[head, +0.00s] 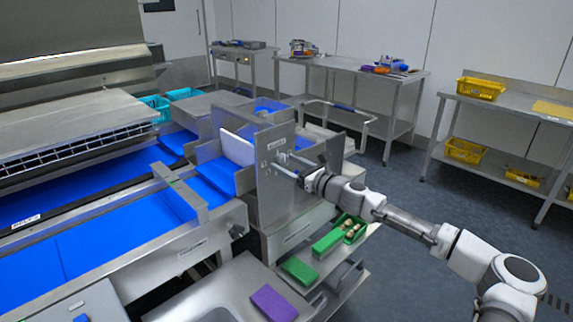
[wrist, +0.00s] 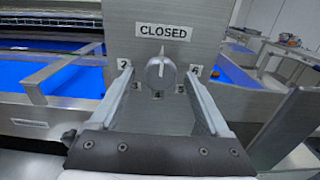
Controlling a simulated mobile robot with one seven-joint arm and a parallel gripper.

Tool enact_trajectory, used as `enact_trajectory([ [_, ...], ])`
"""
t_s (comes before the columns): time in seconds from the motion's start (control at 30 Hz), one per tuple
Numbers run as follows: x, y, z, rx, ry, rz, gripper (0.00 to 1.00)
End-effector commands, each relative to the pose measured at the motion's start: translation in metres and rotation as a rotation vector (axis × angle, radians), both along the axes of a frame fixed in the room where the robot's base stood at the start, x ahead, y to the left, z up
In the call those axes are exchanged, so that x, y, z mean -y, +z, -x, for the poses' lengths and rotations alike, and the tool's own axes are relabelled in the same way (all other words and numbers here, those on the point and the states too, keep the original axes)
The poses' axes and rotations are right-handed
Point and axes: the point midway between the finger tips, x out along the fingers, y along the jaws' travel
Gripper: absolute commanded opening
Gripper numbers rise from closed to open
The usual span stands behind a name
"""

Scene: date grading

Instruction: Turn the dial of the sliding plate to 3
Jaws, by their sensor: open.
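The dial (wrist: 161,73) is a round grey metal knob on an upright steel panel (wrist: 215,35), below a CLOSED label (wrist: 164,32). Its pointer stands upright, towards CLOSED. Small number tags sit around its lower half; the tag 3 (wrist: 136,86) is at its lower left and the tag 4 (wrist: 157,95) below it. My gripper (wrist: 159,80) is open, with one finger on each side of the dial and a visible gap to it. In the head view my gripper (head: 298,164) reaches the panel (head: 276,195) from the right; the dial is hard to make out there.
Blue conveyor belts (head: 100,235) run to the left of the panel. Below it are a green bin (head: 327,243) with brown items, a green block (head: 299,270) and a purple block (head: 273,302). A steel rail (wrist: 285,125) stands close on the right in the wrist view.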

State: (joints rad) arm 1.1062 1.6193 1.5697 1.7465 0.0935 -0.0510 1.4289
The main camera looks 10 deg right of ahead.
Motion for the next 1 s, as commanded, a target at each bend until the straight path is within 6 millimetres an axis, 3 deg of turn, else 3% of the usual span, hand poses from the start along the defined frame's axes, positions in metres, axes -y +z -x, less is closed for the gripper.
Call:
enact_trajectory([
  [0.37, -0.0032, 0.0002, -0.0052, 0.0, -0.001, 0.0, 0.8],
  [0.83, -0.0031, 0.0, -0.0049, 0.0, -0.001, 0.0, 0.0],
  [1.0, -0.0031, -0.0004, -0.0049, 0.003, -0.001, 0.004, 0.0],
])
